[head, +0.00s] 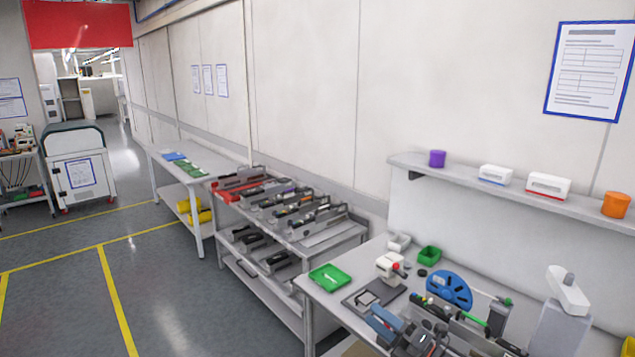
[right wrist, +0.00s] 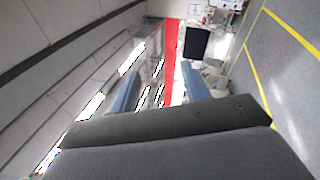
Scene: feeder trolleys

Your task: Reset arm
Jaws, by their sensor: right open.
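My right gripper (head: 383,322) shows low in the head view, in front of the near bench, with its blue fingers pointing away to the upper left. In the right wrist view the two blue fingers of my right gripper (right wrist: 162,88) stand well apart with nothing between them. It is open and empty. Past the fingers are a red banner and the far end of the aisle, seen rolled on its side. My left gripper is in neither view.
The near bench (head: 343,262) holds a green tray (head: 329,278), a blue reel (head: 449,290) and a green bin (head: 429,255). A feeder trolley (head: 338,250) stands beyond it. A wall shelf (head: 463,171) is above. The floor at left is clear.

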